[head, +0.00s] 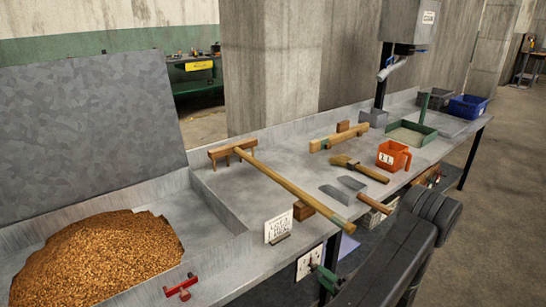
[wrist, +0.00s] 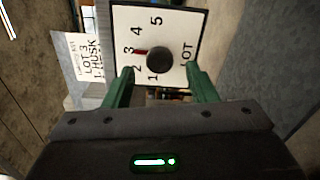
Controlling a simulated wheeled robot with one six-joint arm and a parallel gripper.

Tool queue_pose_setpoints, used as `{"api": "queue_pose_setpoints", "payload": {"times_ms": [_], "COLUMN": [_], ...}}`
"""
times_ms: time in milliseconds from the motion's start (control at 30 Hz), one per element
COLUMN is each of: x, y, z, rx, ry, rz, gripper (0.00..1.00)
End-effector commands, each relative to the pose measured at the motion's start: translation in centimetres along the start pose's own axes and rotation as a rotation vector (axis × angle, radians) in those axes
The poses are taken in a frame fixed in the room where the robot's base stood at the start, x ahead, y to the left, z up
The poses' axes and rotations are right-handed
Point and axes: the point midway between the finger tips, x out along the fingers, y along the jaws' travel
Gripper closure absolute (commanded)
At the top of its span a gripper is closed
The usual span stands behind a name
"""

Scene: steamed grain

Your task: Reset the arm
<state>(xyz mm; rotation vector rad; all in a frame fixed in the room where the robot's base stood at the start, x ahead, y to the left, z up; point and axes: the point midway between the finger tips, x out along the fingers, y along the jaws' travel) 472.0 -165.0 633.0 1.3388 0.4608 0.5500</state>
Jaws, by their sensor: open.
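My arm (head: 400,250) reaches in from the right of the head view to the bench front. My gripper (wrist: 160,80) is open, with its two green fingers apart and nothing between them in contact. Past the fingertips, the wrist view shows a white dial plate (wrist: 186,25) marked 1 to 5 and LOT, with a black knob (wrist: 160,60). The knob's red mark is by the 3. The dial plate also shows on the bench front in the head view (head: 306,264), with my green fingers close to it. The depth gap to the knob is hard to judge.
A lot card (head: 279,227) stands above the dial; its text reads LOT 3, HUSK. A grain heap (head: 98,258) fills the left tray. Floor at right is free.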

Motion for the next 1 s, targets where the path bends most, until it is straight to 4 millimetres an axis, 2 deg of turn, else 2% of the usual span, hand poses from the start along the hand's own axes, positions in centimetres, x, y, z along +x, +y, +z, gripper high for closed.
{"api": "queue_pose_setpoints", "payload": {"times_ms": [167,1000], "x": [3.5,3.2], "y": [0.0,-0.3], "z": [-0.1,0.0], "rx": [-0.001,-0.721], "ry": [0.005,0.0], "rz": [0.001,0.0], "gripper": [0.48,0.48]}}
